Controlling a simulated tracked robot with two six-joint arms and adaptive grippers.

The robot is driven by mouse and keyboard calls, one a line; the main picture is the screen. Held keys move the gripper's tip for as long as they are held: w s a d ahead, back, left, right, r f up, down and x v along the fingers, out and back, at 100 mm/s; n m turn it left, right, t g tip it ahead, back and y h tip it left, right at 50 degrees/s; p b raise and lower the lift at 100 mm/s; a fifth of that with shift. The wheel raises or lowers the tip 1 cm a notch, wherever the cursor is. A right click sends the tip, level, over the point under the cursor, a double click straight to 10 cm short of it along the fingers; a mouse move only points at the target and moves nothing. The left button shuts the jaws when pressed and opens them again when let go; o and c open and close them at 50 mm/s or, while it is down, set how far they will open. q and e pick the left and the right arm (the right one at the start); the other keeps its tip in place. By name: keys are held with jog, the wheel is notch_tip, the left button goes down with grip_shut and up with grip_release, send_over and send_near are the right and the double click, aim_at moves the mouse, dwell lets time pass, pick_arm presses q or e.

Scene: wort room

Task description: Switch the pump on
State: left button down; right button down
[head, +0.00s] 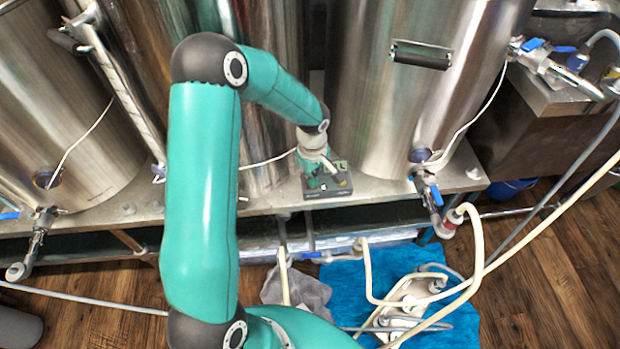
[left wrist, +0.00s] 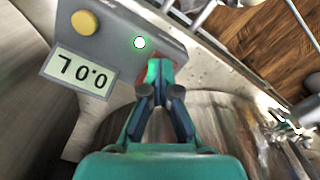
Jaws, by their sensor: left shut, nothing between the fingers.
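A small grey control box (head: 338,191) stands on the metal ledge between the steel tanks. My right gripper is in neither view.
Large steel tanks (head: 380,110) rise behind the box. A tank valve (head: 430,190) is to the right on the ledge (head: 460,175). Below, pale hoses (head: 475,250) run over a blue mat (head: 345,275) on the wooden floor. A grey cloth (head: 305,290) lies beside it.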

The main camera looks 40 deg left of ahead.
pick_arm(q)
jog(key=shift+r+p, duration=1.75)
jog(key=shift+r, duration=1.25)
